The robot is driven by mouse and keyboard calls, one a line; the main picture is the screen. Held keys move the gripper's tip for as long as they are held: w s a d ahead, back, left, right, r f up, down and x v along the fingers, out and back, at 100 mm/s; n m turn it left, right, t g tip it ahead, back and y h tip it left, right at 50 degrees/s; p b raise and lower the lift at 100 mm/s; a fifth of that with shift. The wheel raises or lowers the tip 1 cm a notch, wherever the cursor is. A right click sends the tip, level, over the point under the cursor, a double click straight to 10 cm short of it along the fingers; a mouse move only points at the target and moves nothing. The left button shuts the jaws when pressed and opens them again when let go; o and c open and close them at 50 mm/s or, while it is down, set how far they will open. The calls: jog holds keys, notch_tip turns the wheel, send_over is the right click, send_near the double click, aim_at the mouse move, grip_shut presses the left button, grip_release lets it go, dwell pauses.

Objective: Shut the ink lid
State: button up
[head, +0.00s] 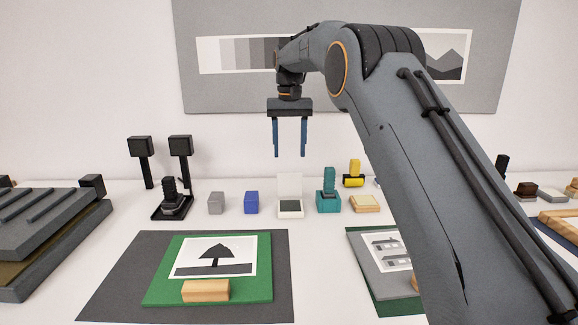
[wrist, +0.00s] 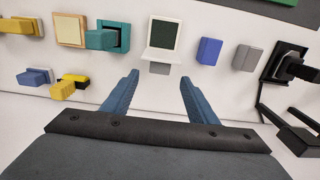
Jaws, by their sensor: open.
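The ink box is a small white case with a dark pad (head: 290,207), standing in the back row in the head view. Its white ink lid (head: 289,186) is open and stands roughly upright at the back of the case. In the wrist view the dark pad (wrist: 164,35) is bare, with the lid (wrist: 160,55) foreshortened at its lower edge. My gripper (head: 290,153) is open and empty, pointing down above the lid and apart from it. In the wrist view its two fingers (wrist: 160,77) lie either side of the lid's line.
A blue block (head: 252,202) and a grey block (head: 216,203) stand left of the case. A teal holder (head: 328,203) stands close on its right, with a wooden-edged pad (head: 365,203) beyond. A green board (head: 160,290) with a print lies in front.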

aim_at(289, 183)
jog(key=shift+w+f, duration=0.15)
jog(key=shift+f, duration=0.15)
jog(key=shift+f+p, duration=0.85)
jog(key=shift+f, duration=2.75)
grip_shut()
jog(key=shift+s+d+r, duration=0.1)
jog(key=shift+s, duration=0.1)
